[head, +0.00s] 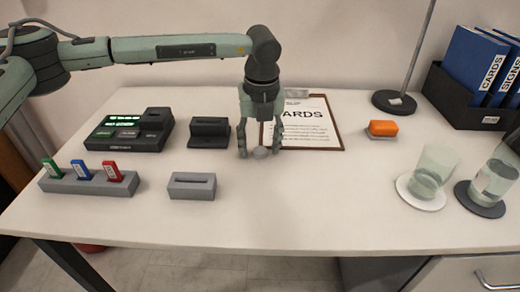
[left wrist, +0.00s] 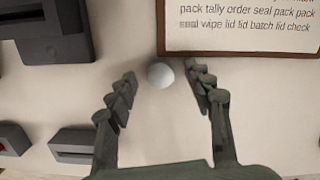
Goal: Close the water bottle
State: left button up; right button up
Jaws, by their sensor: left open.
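A small pale round piece (head: 262,153), which looks like the bottle's cap, lies on the white table just below my left gripper (head: 260,147). The left gripper points down and is open, one finger on each side of the piece. In the left wrist view the round piece (left wrist: 160,75) sits between the open fingertips, apart from both.
A clear glass (head: 433,168) stands on a white coaster (head: 420,199) left of the vessel. A clipboard (head: 333,146) lies behind my left gripper. The front middle of the table is clear.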

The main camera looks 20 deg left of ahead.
aim_at(258, 153)
pick_arm(q)
jog(key=shift+c, duration=0.4)
jog(key=c, duration=0.7)
jog(key=shift+r, duration=0.45)
jog(key=r, duration=0.2)
jog(key=s+r+b, duration=0.1)
jog(key=shift+a+r, duration=0.1)
jog(key=shift+r, duration=0.25)
jog(key=s+a+r+b, duration=0.1)
jog(key=s+a+r, duration=0.1)
jog(key=s+r, duration=0.4)
jog(key=s, duration=0.4)
jog(key=shift+s+a+r, duration=0.15)
jog(key=shift+a+r, duration=0.05)
jog(key=shift+a, duration=0.1)
pick_arm(e)
notch_tip(258, 153, up, 5)
jog(key=shift+d+f, duration=0.1)
jog(key=shift+d, duration=0.05)
